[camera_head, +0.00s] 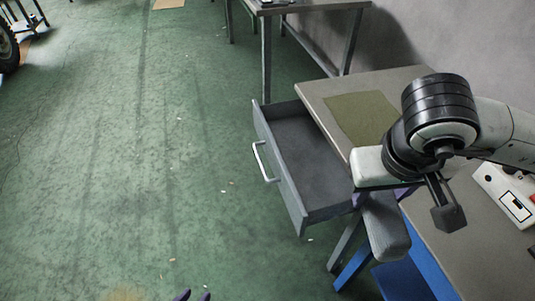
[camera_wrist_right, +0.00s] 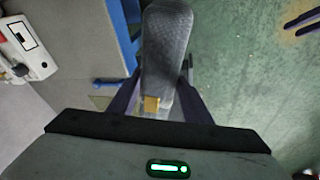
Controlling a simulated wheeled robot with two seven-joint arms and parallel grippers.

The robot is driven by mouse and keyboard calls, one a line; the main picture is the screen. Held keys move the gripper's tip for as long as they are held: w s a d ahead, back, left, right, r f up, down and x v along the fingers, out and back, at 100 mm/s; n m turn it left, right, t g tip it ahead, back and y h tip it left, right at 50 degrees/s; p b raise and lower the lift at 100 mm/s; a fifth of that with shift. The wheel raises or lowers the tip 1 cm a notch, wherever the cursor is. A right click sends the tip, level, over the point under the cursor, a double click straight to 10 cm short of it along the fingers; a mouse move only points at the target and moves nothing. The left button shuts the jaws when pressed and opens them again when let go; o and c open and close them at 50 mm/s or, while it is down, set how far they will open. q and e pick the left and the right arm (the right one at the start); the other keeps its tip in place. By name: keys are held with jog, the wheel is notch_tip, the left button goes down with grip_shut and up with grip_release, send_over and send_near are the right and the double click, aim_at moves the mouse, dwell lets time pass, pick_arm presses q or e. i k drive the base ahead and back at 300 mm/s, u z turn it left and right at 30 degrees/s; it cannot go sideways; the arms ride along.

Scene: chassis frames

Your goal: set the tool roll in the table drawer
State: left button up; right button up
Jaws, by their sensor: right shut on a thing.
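The tool roll (camera_head: 385,226) is a grey, rounded bundle. My right gripper (camera_head: 388,196) is shut on it, mostly hidden behind my wrist in the head view. In the right wrist view the roll (camera_wrist_right: 166,45) sits between the purple fingers, with a small tan patch (camera_wrist_right: 151,104) near its end. The table drawer (camera_head: 280,170) is pulled open, with a pale handle on its front. Its visible inside is bare. The roll hangs to the right of the drawer's near corner in the picture.
The grey table top (camera_head: 315,91) carries an olive mat (camera_head: 362,118) and a white case (camera_head: 508,196) at the right. Blue parts (camera_head: 405,280) stand below the table. Another table (camera_head: 310,5) stands behind. The green floor at left is largely clear.

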aim_at(301, 150)
jog(key=u, duration=0.35)
jog(key=i, duration=1)
